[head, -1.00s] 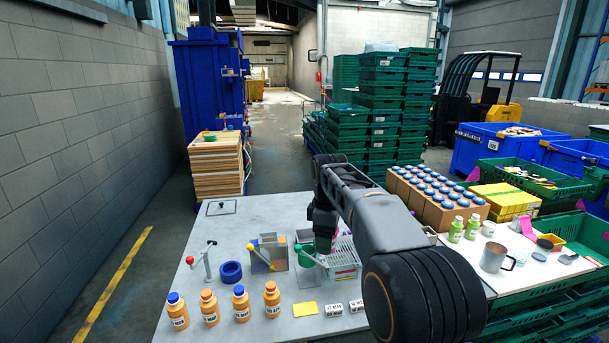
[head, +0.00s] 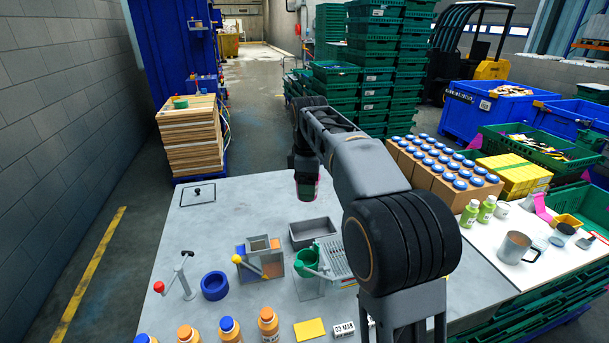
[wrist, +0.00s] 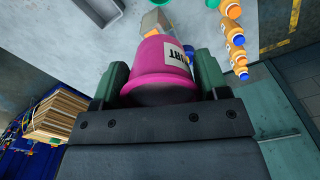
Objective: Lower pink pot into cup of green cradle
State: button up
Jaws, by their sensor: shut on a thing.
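The pink pot (wrist: 165,55) has a white label and is held between the two fingers of my gripper (wrist: 162,76) in the wrist view. In the head view only a little pink of the pot (head: 316,187) shows below my gripper (head: 306,184). The pot hangs in the air, apart from the cradle and farther back over the table. The green cradle (head: 307,258) stands on the table in the head view, with a round cup and a lever. The inside of the cup is hard to make out.
A grey bin (head: 313,234) stands right behind the cradle. Orange bottles (head: 268,325) line the front. The table's back left is mostly clear.

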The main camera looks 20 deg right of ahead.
notch_tip(320, 180, down, 10)
jog(key=b, duration=0.4)
jog(key=shift+r, duration=0.15)
dwell(0.7)
